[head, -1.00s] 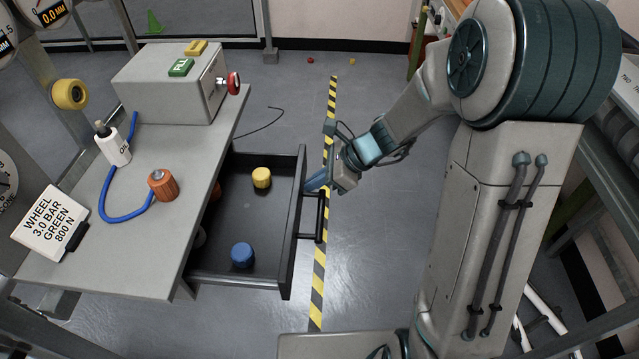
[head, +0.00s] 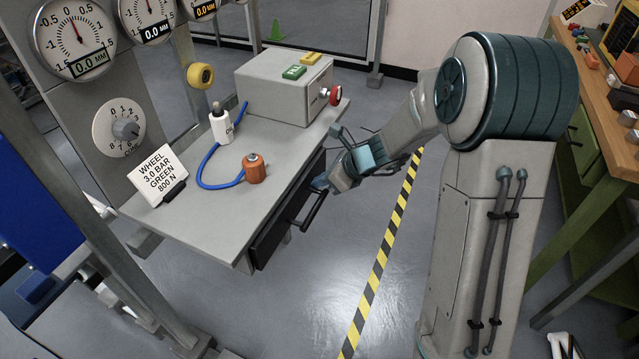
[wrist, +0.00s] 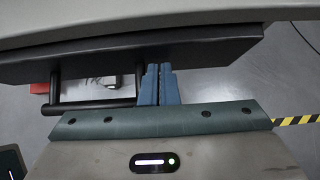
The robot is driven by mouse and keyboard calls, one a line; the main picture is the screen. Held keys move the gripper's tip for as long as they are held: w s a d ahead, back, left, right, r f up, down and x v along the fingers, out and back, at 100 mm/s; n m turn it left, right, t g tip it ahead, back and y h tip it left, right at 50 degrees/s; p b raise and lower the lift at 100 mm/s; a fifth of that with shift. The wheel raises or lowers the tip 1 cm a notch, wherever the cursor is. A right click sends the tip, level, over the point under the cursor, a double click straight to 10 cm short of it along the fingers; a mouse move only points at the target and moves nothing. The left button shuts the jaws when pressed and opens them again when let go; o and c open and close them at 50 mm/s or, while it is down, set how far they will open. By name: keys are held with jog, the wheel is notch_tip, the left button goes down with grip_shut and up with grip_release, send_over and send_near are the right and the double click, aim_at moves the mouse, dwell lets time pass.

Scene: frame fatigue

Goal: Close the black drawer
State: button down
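The black drawer (head: 275,228) sits under the grey table, its front close to the table's edge. Its inside is hidden in the head view. Its bar handle (head: 313,210) points outward; the handle also shows in the wrist view (wrist: 95,107). My gripper (head: 320,184) is at the drawer front, near the far end of the handle. In the wrist view, its blue fingers (wrist: 159,83) are together with nothing seen between them. Their tips meet the black drawer front (wrist: 190,48) beside the handle, not around it. I cannot tell whether the drawer is fully flush.
The grey table (head: 212,222) bears a control box (head: 284,88), a white bottle (head: 220,127), an orange knob-like part (head: 254,170) with a blue hose, and a sign (head: 160,175). Floor right of the table is clear around a striped line (head: 385,250). A workbench (head: 590,110) stands right.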

jog(key=shift+a+r, duration=0.2)
jog(key=shift+a, duration=0.2)
jog(key=d+p+v, duration=0.1)
jog(key=p+v, duration=0.5)
jog(key=v, duration=0.4)
jog(key=s+d+r+n+h+p, duration=0.1)
jog(key=s+d+r+n+h, duration=0.1)
jog(key=s+r+n, duration=0.2)
jog(key=s+d+r+n+h+p, duration=0.1)
jog(key=s+d+r+n+h, duration=0.1)
jog(key=s+n, duration=0.9)
jog(key=s+d+r+n+g+h+p, duration=0.1)
jog(key=s+d+r+n+h+p, duration=0.1)
jog(key=s+r+n, duration=0.5)
jog(key=shift+s+d+n+h, duration=0.3)
jog(key=shift+s+d+h, duration=0.25)
jog(key=shift+h, duration=0.55)
jog(key=shift+w+d+r, duration=0.1)
jog(key=shift+r, duration=0.05)
